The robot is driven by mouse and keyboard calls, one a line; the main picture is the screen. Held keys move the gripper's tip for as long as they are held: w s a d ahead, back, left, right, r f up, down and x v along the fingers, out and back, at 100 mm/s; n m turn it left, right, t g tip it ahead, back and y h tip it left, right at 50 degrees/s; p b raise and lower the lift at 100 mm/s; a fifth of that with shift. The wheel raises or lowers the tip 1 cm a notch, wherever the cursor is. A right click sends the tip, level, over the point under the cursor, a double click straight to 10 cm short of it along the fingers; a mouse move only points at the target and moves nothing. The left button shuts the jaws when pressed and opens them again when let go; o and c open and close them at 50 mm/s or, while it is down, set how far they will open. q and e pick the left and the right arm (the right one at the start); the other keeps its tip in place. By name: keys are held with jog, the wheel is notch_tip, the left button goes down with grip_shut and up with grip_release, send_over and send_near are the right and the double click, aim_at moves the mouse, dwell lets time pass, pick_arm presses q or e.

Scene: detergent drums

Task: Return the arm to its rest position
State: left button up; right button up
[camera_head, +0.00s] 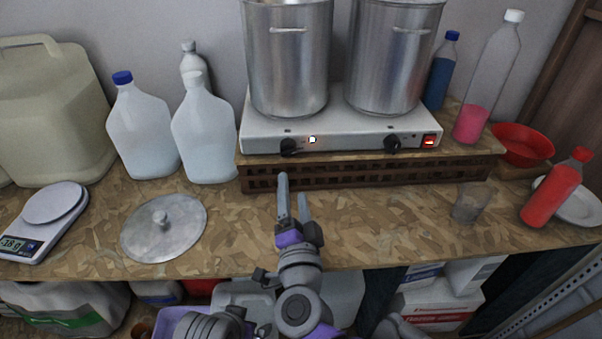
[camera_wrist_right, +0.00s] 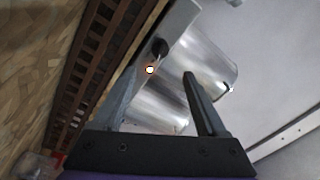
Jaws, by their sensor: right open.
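My right gripper (camera_head: 293,200) is open and empty in the head view. Its two fingers point up at the wooden lattice stand, in front of the two-burner hotplate (camera_head: 340,135). In the right wrist view the open fingers (camera_wrist_right: 160,100) have nothing between them but the background of the hotplate and two steel pots. A small light shows on the hotplate's front, beside the left knob. My right arm rises from the bottom middle of the head view, over the table's front edge. My left gripper is not clearly in view.
Two steel pots (camera_head: 287,65) stand on the hotplate. White jugs (camera_head: 142,125), a metal lid (camera_head: 165,230) and a scale (camera_head: 45,220) are left. A clear cup (camera_head: 470,203), red bottle (camera_head: 555,188) and red bowl (camera_head: 523,145) are right. The board (camera_head: 390,228) is bare right of my gripper.

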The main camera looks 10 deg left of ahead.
jog(key=shift+d, duration=0.1)
jog(key=s+d+f+n+g+h+p, duration=0.1)
jog(key=s+d+f+g, duration=0.3)
jog(key=d, duration=0.5)
jog(key=s+d+f+n+g+h+p, duration=0.2)
jog(key=s+d+f+n+g, duration=0.2)
jog(key=d, duration=0.6)
jog(key=s+d+f+n+g+h+p, duration=0.2)
jog(key=s+d+f+n+g, duration=0.1)
jog(key=s+d+f, duration=0.4)
notch_tip(320, 180, down, 2)
jog(key=shift+s+d+f+g, duration=0.35)
jog(key=shift+d+g, duration=0.35)
jog(key=shift+d, duration=0.5)
